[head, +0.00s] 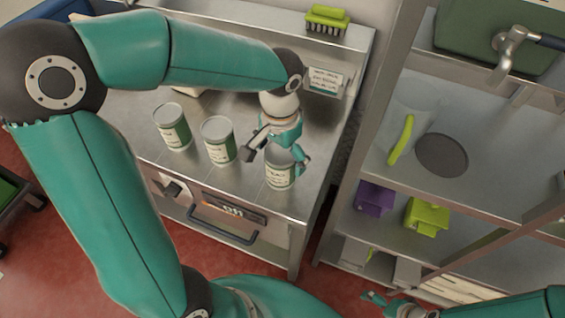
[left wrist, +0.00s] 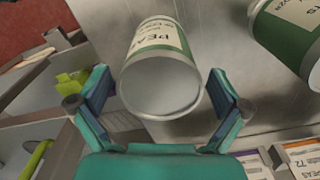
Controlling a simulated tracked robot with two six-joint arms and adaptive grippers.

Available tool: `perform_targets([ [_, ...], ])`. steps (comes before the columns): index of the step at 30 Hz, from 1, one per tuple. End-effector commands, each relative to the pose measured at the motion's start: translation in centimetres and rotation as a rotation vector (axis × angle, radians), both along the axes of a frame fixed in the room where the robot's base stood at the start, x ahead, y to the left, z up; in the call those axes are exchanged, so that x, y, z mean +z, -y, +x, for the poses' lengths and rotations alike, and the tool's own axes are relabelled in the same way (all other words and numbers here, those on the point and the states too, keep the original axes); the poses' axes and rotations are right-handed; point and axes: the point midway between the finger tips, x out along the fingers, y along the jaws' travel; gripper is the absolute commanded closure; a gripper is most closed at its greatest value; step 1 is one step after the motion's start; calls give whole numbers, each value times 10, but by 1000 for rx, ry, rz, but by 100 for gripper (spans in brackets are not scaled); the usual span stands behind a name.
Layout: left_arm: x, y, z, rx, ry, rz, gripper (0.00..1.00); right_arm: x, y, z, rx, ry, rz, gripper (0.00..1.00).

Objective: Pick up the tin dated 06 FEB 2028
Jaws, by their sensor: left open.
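Three tins with white and green labels stand on the steel bench in the head view: a left tin (head: 172,128), a middle tin (head: 218,140) and a right tin (head: 279,176). My left gripper (head: 275,152) is open, with its fingers around the top of the right tin. In the left wrist view this tin (left wrist: 160,68) sits between the spread fingers (left wrist: 157,98), with a label reading PEAS. A gap shows on both sides. No date is legible on any tin. Part of my right gripper (head: 375,299) shows at the bottom edge, its opening unclear.
The steel bench (head: 140,135) has a green brush (head: 327,18) on its back ledge and a white sign (head: 325,80) behind the tins. A shelf unit at right holds a purple box (head: 374,197) and a lime box (head: 427,214). Another green tin (left wrist: 290,35) is close in the left wrist view.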

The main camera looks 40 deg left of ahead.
Motion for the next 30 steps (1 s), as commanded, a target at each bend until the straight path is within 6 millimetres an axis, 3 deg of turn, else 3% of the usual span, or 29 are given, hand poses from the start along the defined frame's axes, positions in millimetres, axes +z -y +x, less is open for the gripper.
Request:
perform_targets([
  [3,-10,0,0,-1,-2,0,0,0,0,0,0,0,0,0],
  [10,-12,0,0,0,1,-1,0,0,0,0,0,0,0,0],
  [25,-11,0,0,0,1,-1,82,0,0,0,0,0,0,0],
  [30,-11,0,1,0,3,0,83,0,0,0,0,0,0,0],
])
